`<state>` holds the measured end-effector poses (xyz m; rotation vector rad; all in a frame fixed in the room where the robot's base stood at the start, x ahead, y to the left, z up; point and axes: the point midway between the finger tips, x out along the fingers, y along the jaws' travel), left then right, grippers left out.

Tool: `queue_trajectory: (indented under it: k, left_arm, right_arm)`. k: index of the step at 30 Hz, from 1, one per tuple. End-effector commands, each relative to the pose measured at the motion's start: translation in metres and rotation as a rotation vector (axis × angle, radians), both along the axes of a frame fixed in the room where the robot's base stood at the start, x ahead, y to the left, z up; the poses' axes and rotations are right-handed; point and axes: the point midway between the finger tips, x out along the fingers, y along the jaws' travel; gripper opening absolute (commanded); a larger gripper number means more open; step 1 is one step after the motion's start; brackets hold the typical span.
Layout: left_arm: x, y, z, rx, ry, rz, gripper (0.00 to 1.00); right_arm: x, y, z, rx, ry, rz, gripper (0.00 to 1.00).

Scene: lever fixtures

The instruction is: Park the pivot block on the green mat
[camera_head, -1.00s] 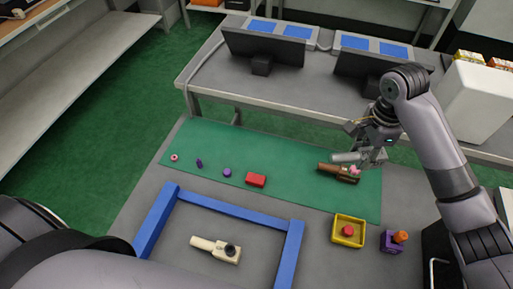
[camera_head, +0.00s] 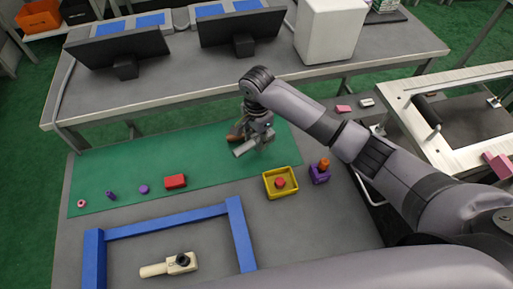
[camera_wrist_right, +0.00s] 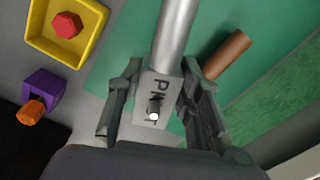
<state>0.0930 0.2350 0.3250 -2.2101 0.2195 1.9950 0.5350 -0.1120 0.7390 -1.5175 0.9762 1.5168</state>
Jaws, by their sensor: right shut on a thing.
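My right gripper (camera_head: 257,140) is shut on a grey block with dark lettering, which I take for the pivot block (camera_wrist_right: 150,108). In the right wrist view the block sits between the two fingers, with a silver rod (camera_wrist_right: 176,35) sticking out of it. In the head view the rod (camera_head: 244,148) points to the lower left, over the right part of the green mat (camera_head: 110,165). I cannot tell whether the block touches the mat. A brown cylinder-like piece (camera_wrist_right: 228,54) lies on the mat beside the gripper, partly hidden. My left gripper is out of view.
On the mat are a red block (camera_head: 175,181), a purple disc (camera_head: 144,189), a purple peg (camera_head: 111,196) and a pink ring (camera_head: 82,203). Nearer stand a yellow tray (camera_head: 268,192), a purple block (camera_head: 319,177) and a blue frame (camera_head: 165,221) around a cream lever (camera_head: 165,265).

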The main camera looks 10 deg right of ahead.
Motion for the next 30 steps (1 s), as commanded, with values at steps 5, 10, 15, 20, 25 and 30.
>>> queue_trajectory:
  k: [5, 10, 15, 20, 25, 30]
  left_arm:
    - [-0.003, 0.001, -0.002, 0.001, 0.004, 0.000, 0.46]
    - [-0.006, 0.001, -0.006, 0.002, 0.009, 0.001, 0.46]
    - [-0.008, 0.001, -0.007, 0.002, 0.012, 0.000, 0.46]
    - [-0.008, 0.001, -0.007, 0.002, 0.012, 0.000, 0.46]
    - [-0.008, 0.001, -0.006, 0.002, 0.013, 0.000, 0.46]
    - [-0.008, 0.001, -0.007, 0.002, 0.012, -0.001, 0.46]
  right_arm:
    - [0.001, 0.000, -0.015, 0.000, -0.001, -0.001, 0.00]
    - [0.000, 0.000, -0.041, 0.000, 0.001, -0.001, 0.00]
    - [0.001, 0.000, -0.054, 0.001, -0.002, 0.000, 0.00]
    - [0.001, 0.000, -0.053, 0.001, -0.002, 0.000, 0.00]
    - [0.000, 0.000, -0.056, 0.001, 0.000, 0.000, 0.00]
    - [0.000, 0.000, -0.056, 0.000, -0.001, 0.000, 0.41]
